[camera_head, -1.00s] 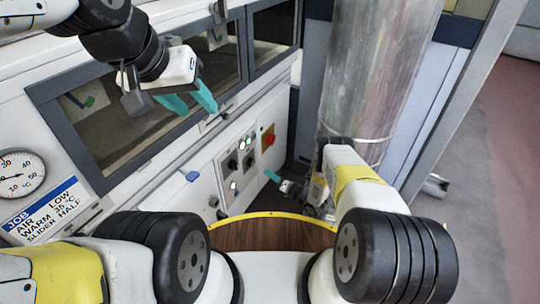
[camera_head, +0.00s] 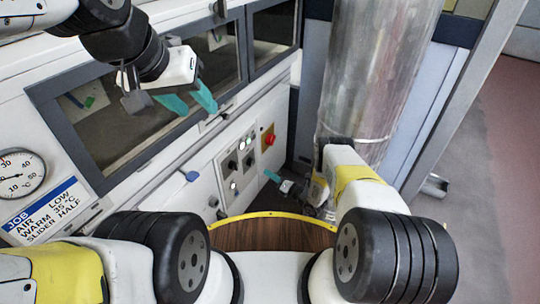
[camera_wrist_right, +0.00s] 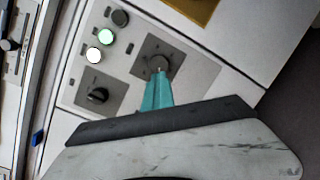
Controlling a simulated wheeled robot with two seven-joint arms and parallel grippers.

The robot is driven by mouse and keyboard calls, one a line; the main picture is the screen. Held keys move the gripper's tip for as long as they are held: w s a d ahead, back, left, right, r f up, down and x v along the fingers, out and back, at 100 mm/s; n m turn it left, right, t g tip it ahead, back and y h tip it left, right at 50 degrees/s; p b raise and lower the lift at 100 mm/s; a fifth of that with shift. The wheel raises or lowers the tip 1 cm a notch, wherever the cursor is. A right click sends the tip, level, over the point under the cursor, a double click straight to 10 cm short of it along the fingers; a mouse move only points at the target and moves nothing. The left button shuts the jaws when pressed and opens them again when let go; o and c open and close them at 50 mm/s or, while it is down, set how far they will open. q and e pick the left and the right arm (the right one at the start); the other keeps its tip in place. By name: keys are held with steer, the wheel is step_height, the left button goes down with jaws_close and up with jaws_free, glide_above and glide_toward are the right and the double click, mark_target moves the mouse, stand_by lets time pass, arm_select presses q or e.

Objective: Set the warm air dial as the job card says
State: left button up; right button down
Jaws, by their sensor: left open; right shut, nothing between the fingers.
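The job card (camera_head: 42,212) at the left reads AIR LOW, WARM 35 °C, SLIDER HALF. The control panel (camera_head: 222,160) on the tunnel front carries two dark dials and small lights. In the right wrist view one black dial (camera_wrist_right: 97,95) is in plain sight. The other dial (camera_wrist_right: 158,62) is partly covered by my right fingertips; contact is unclear. Dial labels are too small to read. My right gripper (camera_head: 271,176) is shut and empty, pointing at the panel; it also shows in the wrist view (camera_wrist_right: 157,84). My left gripper (camera_head: 192,100) is open and empty before the window.
A round thermometer gauge (camera_head: 17,174) sits above the card. A red button (camera_head: 269,139) is right of the panel, and a blue slider knob (camera_head: 191,176) is left of it. A large metal duct (camera_head: 370,75) stands close behind my right arm.

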steer(key=c, duration=0.9)
jaws_free()
steer(key=shift+a, duration=0.1)
steer(key=shift+m+t+h, duration=0.6)
steer(key=shift+t+h, duration=0.1)
steer(key=v, duration=1.6)
steer(key=shift+s, duration=0.15)
